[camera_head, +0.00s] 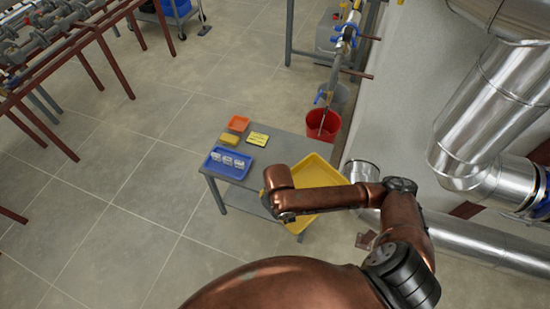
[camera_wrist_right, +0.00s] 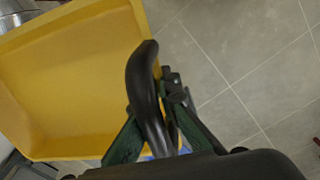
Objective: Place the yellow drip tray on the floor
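The yellow drip tray (camera_head: 318,172) is a wide shallow tray at the right end of the grey table (camera_head: 285,146) in the head view. My copper right arm crosses over it and hides its middle. In the right wrist view, the tray (camera_wrist_right: 70,80) fills the left side. My right gripper (camera_wrist_right: 162,65) has one finger inside the tray's side wall and one outside, and looks shut on that rim. I cannot tell whether the tray touches the table. The tiled floor (camera_head: 130,170) shows beside and below it. My left gripper is out of view.
A red bucket (camera_head: 331,121) stands behind. Silver pipes (camera_head: 480,120) run along the right wall. Open floor lies left of the table.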

